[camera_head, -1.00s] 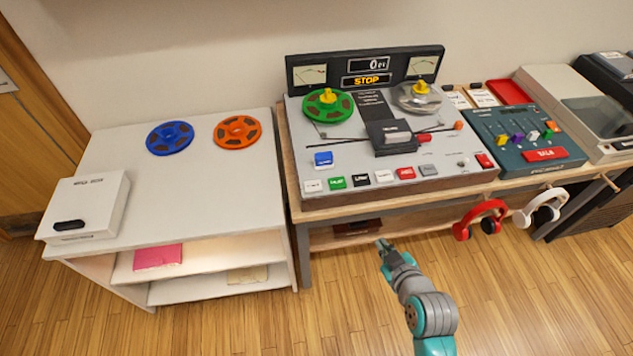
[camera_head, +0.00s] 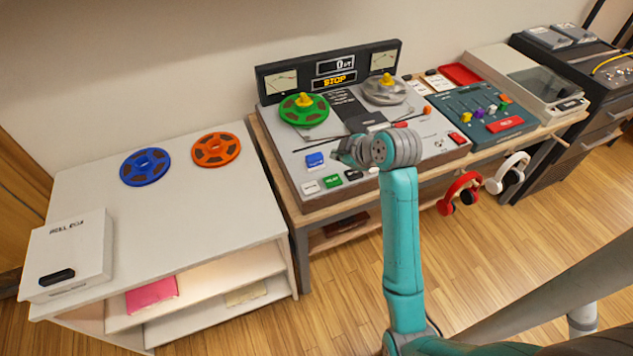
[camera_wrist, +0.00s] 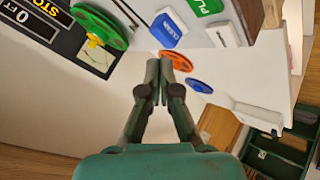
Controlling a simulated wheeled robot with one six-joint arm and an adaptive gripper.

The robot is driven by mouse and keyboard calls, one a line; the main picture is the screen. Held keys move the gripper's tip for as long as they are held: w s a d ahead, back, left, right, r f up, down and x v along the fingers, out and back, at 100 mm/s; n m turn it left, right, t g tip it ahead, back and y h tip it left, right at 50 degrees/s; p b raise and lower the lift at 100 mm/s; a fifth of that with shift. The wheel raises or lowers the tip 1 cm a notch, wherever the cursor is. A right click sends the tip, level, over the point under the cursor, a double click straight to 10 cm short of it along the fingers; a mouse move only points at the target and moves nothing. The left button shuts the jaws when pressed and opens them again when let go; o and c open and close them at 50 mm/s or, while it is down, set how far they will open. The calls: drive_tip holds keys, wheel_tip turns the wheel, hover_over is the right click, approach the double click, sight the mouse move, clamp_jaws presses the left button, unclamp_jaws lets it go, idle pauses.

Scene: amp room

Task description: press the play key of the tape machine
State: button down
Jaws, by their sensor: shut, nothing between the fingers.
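The tape machine (camera_head: 285,128) stands on a wooden desk, its display (camera_head: 334,82) reading STOP. Its green play key (camera_head: 332,181) is in the front row between a white key (camera_head: 310,187) and a black key (camera_head: 353,175). The play key (camera_wrist: 207,5) is cut by the top edge of the wrist view. A blue key (camera_wrist: 167,28) marked CLEAN lies near it. My gripper (camera_head: 342,152) is over the machine's front part, just right of the blue key in the head view. In the wrist view my gripper (camera_wrist: 161,72) has its fingertips together, with nothing between them. My arm hides the keys farther right.
A green reel (camera_head: 304,110) and a clear reel (camera_head: 384,90) sit on the machine. A white shelf (camera_head: 215,205) with blue and orange reels stands to the left. A mixer (camera_head: 480,115) is to the right. Red headphones (camera_head: 458,190) hang at the desk front.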

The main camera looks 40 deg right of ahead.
sight(334, 182)
drive_tip(key=shift+w+a+r, duration=0.1)
drive_tip(key=shift+w+r, duration=0.35)
drive_tip(key=shift+r, duration=0.25)
drive_tip(key=shift+f, duration=4.45)
drive_tip(key=shift+f, duration=0.1)
drive_tip(key=shift+f, duration=0.25)
drive_tip(key=shift+f, duration=0.5)
drive_tip(key=shift+r, duration=0.9)
